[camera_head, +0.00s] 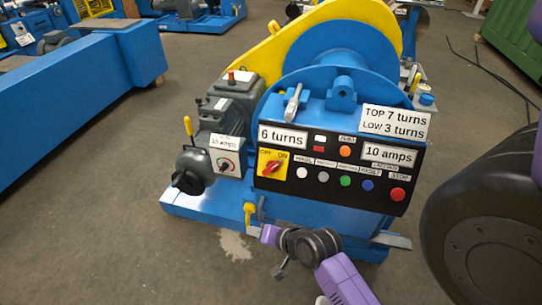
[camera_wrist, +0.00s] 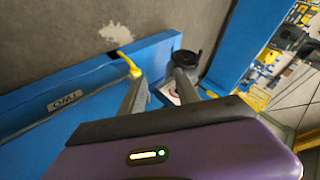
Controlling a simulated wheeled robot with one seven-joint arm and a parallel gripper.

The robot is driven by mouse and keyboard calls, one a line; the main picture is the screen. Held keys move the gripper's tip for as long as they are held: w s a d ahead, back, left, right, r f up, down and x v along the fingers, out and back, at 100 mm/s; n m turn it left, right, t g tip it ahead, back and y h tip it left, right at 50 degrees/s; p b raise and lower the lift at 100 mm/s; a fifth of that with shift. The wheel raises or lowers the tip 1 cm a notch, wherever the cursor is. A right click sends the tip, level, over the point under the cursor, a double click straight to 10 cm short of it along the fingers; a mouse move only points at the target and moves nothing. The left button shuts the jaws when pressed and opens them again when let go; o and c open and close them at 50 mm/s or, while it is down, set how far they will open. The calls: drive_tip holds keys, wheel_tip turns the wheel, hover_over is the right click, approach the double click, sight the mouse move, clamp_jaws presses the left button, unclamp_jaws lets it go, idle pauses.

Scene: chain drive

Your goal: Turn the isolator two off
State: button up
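A yellow lever (camera_wrist: 130,66) sticks up beside a blue surface with a plate (camera_wrist: 68,98) that reads TWO upside down in the wrist view. In the head view a yellow lever (camera_head: 249,213) stands at the front lower edge of the blue machine, just above my gripper (camera_head: 254,231). In the wrist view the two grey fingers of my gripper (camera_wrist: 158,84) are apart with nothing between them. The lever lies just beyond the left finger, outside the gap. I cannot tell whether they touch.
The control panel (camera_head: 335,165) has a red rotary switch on yellow (camera_head: 270,166) and several buttons. A grey motor box (camera_head: 228,120) with another yellow lever (camera_head: 188,126) stands at the left. A black round knob (camera_wrist: 187,60) shows beyond the fingers. Floor in front is clear.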

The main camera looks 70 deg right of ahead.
drive_tip(key=w+d+r+m+p, duration=0.1)
drive_tip(key=d+r+m+p, duration=0.2)
drive_tip(key=d+r, duration=0.4)
drive_tip(key=m+g+y+p, duration=0.1)
drive_tip(key=m+p, duration=0.2)
drive_tip(key=p, duration=0.2)
approach(273, 168)
drive_tip(key=w+f, duration=0.2)
drive_tip(key=shift+d+b+x, duration=0.15)
drive_tip(key=shift+b+x, duration=0.2)
drive_tip(key=shift+x, duration=1.65)
drive_tip(key=shift+d+b+x, duration=0.15)
drive_tip(key=shift+b+x, duration=0.15)
drive_tip(key=shift+x, duration=1.7)
drive_tip(key=shift+s, duration=0.15)
clamp_jaws()
